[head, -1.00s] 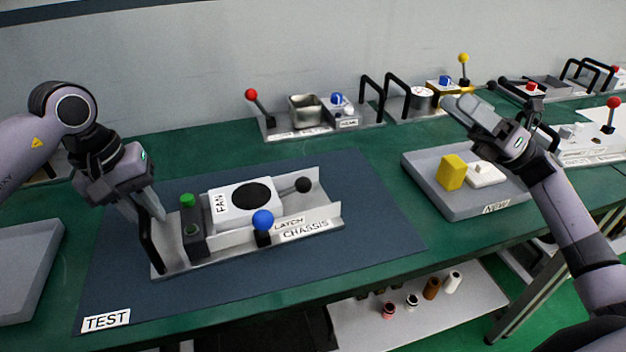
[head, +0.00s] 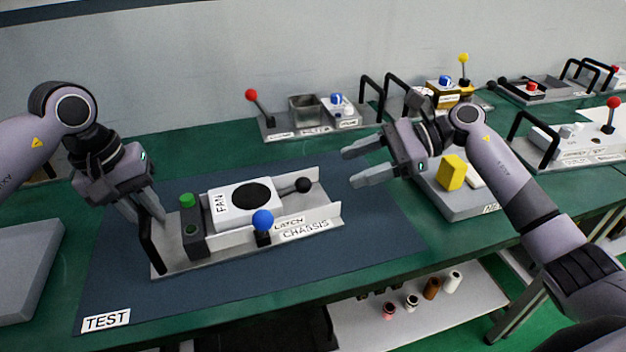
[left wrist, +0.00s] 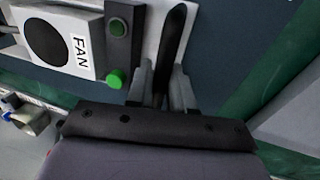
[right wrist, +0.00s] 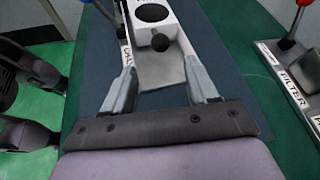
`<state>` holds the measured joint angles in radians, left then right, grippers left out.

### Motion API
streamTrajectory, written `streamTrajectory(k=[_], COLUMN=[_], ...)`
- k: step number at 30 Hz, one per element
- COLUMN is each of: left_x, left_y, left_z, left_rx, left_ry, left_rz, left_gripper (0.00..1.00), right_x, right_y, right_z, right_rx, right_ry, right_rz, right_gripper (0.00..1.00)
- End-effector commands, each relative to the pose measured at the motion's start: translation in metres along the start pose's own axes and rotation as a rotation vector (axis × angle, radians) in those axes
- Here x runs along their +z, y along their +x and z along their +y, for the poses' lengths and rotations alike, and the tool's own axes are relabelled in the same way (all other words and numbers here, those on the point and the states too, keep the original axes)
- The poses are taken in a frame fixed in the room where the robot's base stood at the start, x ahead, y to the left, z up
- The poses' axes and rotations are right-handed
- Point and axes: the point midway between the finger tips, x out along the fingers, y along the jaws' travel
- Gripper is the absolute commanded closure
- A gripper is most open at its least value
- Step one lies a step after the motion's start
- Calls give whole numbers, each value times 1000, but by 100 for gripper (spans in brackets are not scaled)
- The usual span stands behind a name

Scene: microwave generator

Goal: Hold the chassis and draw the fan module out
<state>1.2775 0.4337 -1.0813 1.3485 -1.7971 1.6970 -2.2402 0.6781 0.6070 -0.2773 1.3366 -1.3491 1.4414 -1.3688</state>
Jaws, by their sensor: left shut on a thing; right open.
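The grey chassis (head: 328,214) lies on the dark TEST mat. The white fan module (head: 222,203) with a round black opening sits in it, and a black knob (head: 303,185) sticks out at its right end. A blue-knobbed latch (head: 262,221) stands upright at the chassis's front side. My left gripper (head: 150,215) is shut on the black chassis handle (left wrist: 170,50) at the left end. My right gripper (head: 362,166) is open and empty, to the right of the knob and apart from it. In the right wrist view the knob (right wrist: 160,42) lies ahead between the fingers.
A grey tray (head: 462,210) with a yellow block (head: 452,172) and a white part stands right of the mat, partly behind my right arm. Another grey tray (head: 25,270) is at the left. Fixtures with levers and black handles line the back. The mat's front is clear.

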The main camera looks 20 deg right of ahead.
Motion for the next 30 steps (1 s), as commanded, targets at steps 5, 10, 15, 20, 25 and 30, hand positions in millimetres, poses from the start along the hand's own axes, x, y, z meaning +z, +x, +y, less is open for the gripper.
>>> streamTrajectory(k=[5,10,15,20,25,30], left_x=[1,1,1,1,1,1], left_y=[6,6,6,6,6,6], left_z=[-4,-4,-4,-4,-4,-4], left_rx=[-12,-12,-12,-12,-12,-12], left_ry=[-5,-5,-5,-5,-5,-5], left_rz=[-10,-10,-10,-10,-10,-10], left_gripper=[100,100,100,100,100,100], right_x=[0,0,0,0,0,0], right_y=[39,70,88,94,94,94], right_z=[0,0,0,0,0,0], right_rx=[2,1,0,-2,-2,-2], right_ry=[1,3,3,3,3,3], right_rz=[-5,-5,-4,-2,-2,-2], right_gripper=[42,42,42,42,42,78])
